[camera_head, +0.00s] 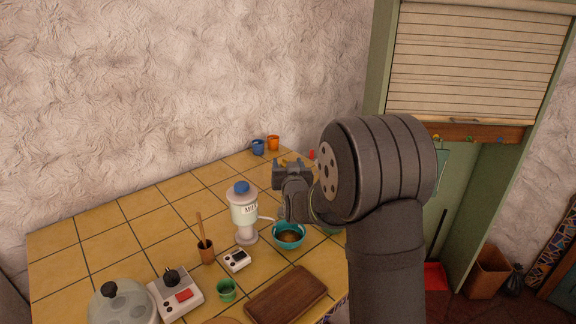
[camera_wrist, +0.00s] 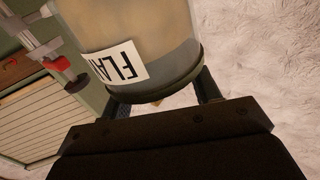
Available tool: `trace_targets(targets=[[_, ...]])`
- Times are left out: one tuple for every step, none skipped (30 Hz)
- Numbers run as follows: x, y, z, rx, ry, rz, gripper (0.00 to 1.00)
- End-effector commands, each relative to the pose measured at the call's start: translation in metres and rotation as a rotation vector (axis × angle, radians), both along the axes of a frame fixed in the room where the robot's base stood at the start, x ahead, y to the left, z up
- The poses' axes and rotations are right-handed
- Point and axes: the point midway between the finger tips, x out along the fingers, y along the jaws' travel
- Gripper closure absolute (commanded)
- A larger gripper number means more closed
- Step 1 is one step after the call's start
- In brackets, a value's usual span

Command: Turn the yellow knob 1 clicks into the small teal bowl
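My gripper (camera_head: 290,178) is over the back right of the tiled counter. In the wrist view its two fingers (camera_wrist: 161,92) stand apart at the rim of a clear dispenser (camera_wrist: 175,40) labelled "FLA". A small yellowish piece (camera_wrist: 156,98) shows between them, perhaps the yellow knob; most of it is hidden. In the head view a bit of yellow (camera_head: 285,162) shows behind my gripper, which hides most of that dispenser. A teal bowl (camera_head: 289,245) with brown contents stands below my gripper. Another teal bowl (camera_head: 332,231) is partly hidden by my arm. I cannot tell which is the small one.
Blue (camera_head: 258,147) and orange (camera_head: 273,143) cups stand behind. The left counter is clear.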

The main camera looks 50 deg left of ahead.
Motion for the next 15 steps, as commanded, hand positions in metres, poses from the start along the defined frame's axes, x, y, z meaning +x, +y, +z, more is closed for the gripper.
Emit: trace_targets(targets=[[0.0,0.0,0.0,-0.001,0.001,0.0,0.43],[0.0,0.0,0.0,-0.001,0.001,0.0,0.43],[0.0,0.0,0.0,-0.001,0.001,0.0,0.43],[0.0,0.0,-0.001,-0.001,0.001,0.0,0.43],[0.0,0.0,-0.001,-0.001,0.001,0.0,0.43],[-0.001,-0.001,-0.001,-0.001,0.001,0.0,0.43],[-0.001,-0.002,-0.001,-0.001,0.001,0.0,0.43],[-0.002,-0.004,-0.001,-0.001,0.001,0.0,0.43],[-0.004,-0.006,0.0,-0.001,0.001,0.0,0.43],[-0.006,-0.009,0.0,0.0,0.0,0.0,0.43],[-0.008,-0.013,0.0,-0.001,0.001,0.0,0.43],[-0.012,-0.018,0.0,-0.001,0.001,0.0,0.43],[-0.015,-0.023,0.0,-0.002,0.001,0.0,0.43],[-0.018,-0.028,0.0,-0.001,0.001,0.0,0.43],[-0.024,-0.035,0.0,-0.001,0.001,0.0,0.43]])
